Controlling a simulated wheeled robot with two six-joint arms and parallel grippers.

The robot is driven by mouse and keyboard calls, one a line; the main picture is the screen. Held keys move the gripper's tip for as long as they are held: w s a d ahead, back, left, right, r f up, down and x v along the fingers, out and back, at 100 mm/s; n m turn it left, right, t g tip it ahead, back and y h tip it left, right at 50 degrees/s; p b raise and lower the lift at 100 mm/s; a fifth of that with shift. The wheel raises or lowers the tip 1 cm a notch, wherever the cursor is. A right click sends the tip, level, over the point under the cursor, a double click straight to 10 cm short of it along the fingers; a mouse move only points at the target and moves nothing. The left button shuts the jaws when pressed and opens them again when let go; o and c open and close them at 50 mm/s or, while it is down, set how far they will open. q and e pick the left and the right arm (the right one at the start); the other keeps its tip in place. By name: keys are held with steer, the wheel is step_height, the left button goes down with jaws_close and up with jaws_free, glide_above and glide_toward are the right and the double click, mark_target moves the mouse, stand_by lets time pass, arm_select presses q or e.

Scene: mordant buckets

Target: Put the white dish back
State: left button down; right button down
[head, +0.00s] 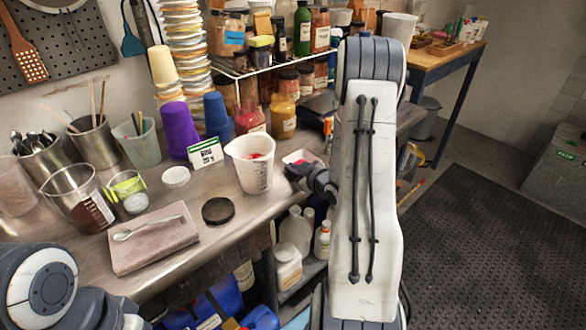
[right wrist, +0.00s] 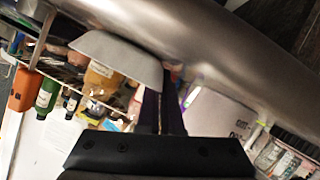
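The small white dish (head: 299,157) shows at the table's front edge in the head view, with red colour inside, just right of a white beaker. My right gripper (head: 312,178) is at its near side, partly hidden by my own arm. In the right wrist view the dish (right wrist: 115,55) shows from its side as a pale, sloping bowl. The dark fingers (right wrist: 161,100) are close together, with the dish's rim end at their tips; they look shut on it. Whether the dish touches the table is unclear. My left gripper is out of view.
The white beaker (head: 251,166) with red contents stands close to the dish.

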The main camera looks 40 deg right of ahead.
steer(key=shift+f, duration=0.2)
steer(key=c, duration=1.4)
jaws_free()
steer(key=shift+r, duration=0.1)
